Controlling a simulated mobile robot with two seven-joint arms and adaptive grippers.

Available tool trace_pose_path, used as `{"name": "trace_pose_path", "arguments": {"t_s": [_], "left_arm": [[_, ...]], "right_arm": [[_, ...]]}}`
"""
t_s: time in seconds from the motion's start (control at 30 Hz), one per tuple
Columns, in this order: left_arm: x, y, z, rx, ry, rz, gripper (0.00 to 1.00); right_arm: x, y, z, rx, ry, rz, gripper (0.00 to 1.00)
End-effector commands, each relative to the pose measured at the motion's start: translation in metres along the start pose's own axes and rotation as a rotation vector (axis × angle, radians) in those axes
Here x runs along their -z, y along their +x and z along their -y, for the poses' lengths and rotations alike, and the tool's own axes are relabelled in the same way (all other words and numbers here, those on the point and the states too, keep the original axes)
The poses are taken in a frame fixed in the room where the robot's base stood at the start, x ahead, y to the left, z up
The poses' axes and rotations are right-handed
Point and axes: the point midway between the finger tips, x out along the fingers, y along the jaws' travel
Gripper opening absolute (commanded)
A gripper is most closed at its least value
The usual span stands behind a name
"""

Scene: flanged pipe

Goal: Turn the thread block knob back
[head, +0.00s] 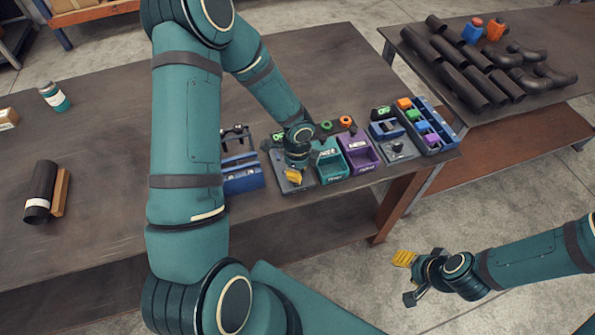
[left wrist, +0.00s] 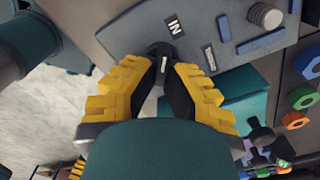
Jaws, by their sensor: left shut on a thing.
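The thread block is a grey plate (head: 305,184) on the front right part of the table, and its surface (left wrist: 205,40) fills the top of the left wrist view, with an IN label and a threaded stud (left wrist: 265,16). A small black knob (left wrist: 160,49) sits at the plate's edge. My left gripper (left wrist: 163,62) has its yellow-padded fingers closed on the knob; in the head view the gripper (head: 293,176) points down over the plate and hides the knob. My right gripper (head: 407,278) is open and empty, off the table's front edge.
A teal bin (head: 330,170) and a purple bin (head: 360,160) stand right of the plate, and a blue rack (head: 243,180) stands left. A blue tray (head: 445,133) with coloured parts is further right. Dark pipes (head: 465,75) lie on the second table.

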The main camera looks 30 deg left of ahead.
Motion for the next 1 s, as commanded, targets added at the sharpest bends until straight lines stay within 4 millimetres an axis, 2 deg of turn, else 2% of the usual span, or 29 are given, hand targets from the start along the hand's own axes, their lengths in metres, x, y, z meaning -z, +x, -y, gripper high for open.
{"name": "trace_pose_path", "arguments": {"t_s": [0.27,0.7,1.0], "left_arm": [[0.0,0.004,0.001,0.0,-0.162,0.001,0.0],[-0.001,0.004,0.004,-0.001,-0.548,0.001,0.0],[-0.002,0.003,0.005,-0.003,-0.741,0.001,0.0]], "right_arm": [[-0.002,0.02,-0.007,-0.003,0.0,0.0,0.47],[-0.007,0.056,-0.019,-0.011,0.0,0.001,0.47],[-0.014,0.067,-0.023,-0.009,-0.005,0.016,0.47]]}}
